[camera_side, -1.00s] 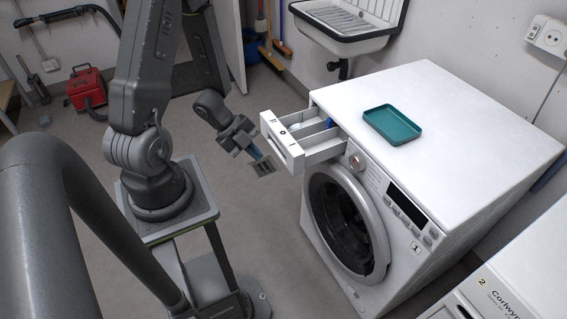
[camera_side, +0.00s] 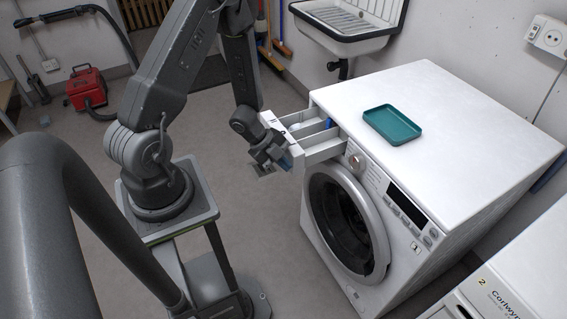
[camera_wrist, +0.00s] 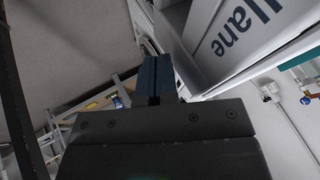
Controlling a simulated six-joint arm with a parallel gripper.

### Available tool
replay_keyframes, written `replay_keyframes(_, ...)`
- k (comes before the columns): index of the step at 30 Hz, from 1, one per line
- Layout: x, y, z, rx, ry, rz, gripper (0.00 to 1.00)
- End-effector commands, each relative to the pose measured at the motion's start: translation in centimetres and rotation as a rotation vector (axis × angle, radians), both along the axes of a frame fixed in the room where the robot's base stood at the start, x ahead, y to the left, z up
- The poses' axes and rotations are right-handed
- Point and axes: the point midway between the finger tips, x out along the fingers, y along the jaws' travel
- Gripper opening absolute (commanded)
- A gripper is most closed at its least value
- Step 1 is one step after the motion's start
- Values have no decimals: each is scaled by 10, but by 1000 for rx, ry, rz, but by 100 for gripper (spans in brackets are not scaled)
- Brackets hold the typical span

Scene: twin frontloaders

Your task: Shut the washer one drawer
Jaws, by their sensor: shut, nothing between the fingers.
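Washer one (camera_side: 465,120) is the white front-loader marked 1 in the side view, with its round door (camera_side: 345,222) shut. Its detergent drawer (camera_side: 318,153) is pulled out at the top left of the front, its open compartments showing. My gripper (camera_side: 286,162) is shut and empty at the drawer's front face, and hides much of that face. I cannot tell whether the fingers touch it. In the wrist view the blue fingertips (camera_wrist: 155,75) are together beside a white panel with large dark lettering (camera_wrist: 235,35).
A teal tray (camera_side: 392,125) lies on top of the washer. A second white machine marked 2 (camera_side: 490,285) stands at the lower right. A sink (camera_side: 350,22) hangs on the back wall. A red vacuum (camera_side: 87,88) stands on the floor at the left.

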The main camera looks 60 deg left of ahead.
Motion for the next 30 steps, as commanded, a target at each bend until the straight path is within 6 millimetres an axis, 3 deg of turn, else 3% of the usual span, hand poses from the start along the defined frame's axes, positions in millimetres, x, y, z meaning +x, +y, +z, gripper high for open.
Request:
replay_keyframes(7,12,0,0,1,-3,-3,0)
replay_keyframes(21,125,0,0,0,-4,-6,0)
replay_keyframes(25,139,0,0,1,-3,-2,0)
replay_keyframes(30,142,0,0,0,-1,0,0)
